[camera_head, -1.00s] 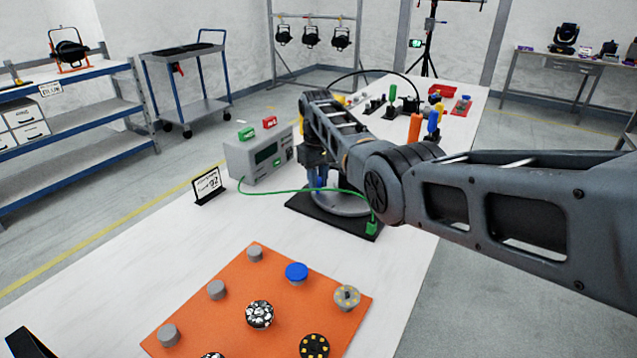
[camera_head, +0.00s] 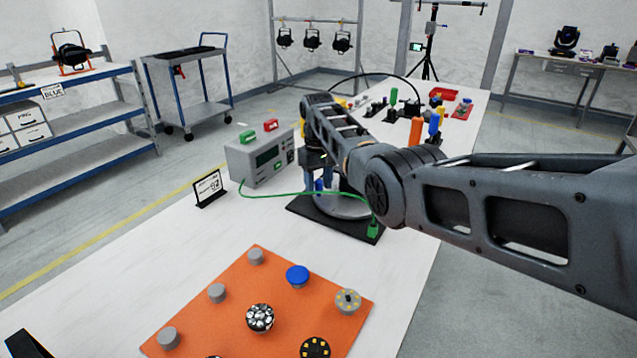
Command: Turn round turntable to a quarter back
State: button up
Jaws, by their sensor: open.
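The round turntable (camera_head: 345,207) is a grey disc on a black square base (camera_head: 310,213) on the white table. My arm hides much of its far and right side. A blue post (camera_head: 319,186) shows at its left part. My gripper (camera_head: 317,181) points down over the left part of the disc, its fingers beside the blue post. It is open; whether the fingers touch the post cannot be told. A green clip (camera_head: 373,228) with a green cable sits at the base's right corner.
A grey meter box (camera_head: 260,158) stands left of the turntable, with a small sign (camera_head: 208,188) beside it. An orange board (camera_head: 258,300) with several knobs and lamps lies in front. Coloured parts and a red tray (camera_head: 442,93) stand behind.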

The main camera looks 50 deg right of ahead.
jog(key=shift+r, duration=3.9)
